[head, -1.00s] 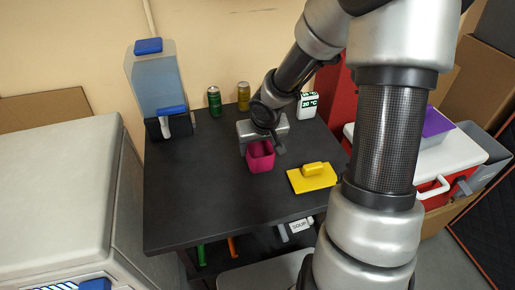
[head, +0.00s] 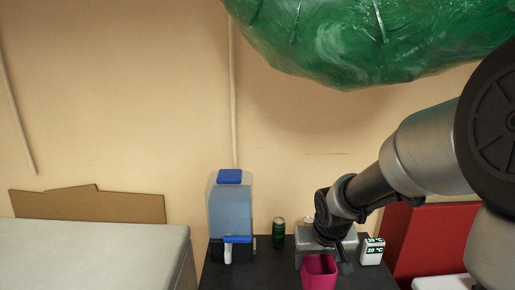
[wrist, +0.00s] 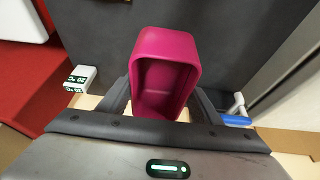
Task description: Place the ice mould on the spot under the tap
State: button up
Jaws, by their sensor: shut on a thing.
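The ice mould is a deep pink open box (head: 319,272), low in the head view and partly cut off by the bottom edge. It also shows in the wrist view (wrist: 166,48), upper middle, with its open hollow facing the camera. My gripper (head: 322,256) is shut on it; in the wrist view a finger lies on either side of it. The water dispenser (head: 230,208) stands to the left in the head view, with a white tap (head: 228,254) under a blue handle (head: 238,239). The mould is right of the tap, apart from it. The spot under the tap is mostly hidden.
A green can (head: 279,232) stands between dispenser and gripper. A white thermometer display (head: 373,251) stands right of my gripper. The dark table (head: 262,275) is largely cut off. A green bag-like mass (head: 370,40) fills the top. A red panel (head: 432,240) is at right.

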jog(key=r+p, duration=0.1)
jog(key=s+a+r, duration=0.1)
jog(key=r, duration=0.1)
jog(key=shift+p, duration=0.4)
jog(key=p, duration=0.3)
jog(key=shift+d+r, duration=0.25)
jog(key=shift+r, duration=0.1)
jog(key=p+v, duration=0.2)
jog(key=p, duration=0.5)
jog(key=s+r+p, duration=0.1)
jog(key=p, duration=0.2)
jog(key=shift+s+a, duration=0.15)
jog(key=shift+a, duration=0.2)
jog(key=shift+f, duration=0.1)
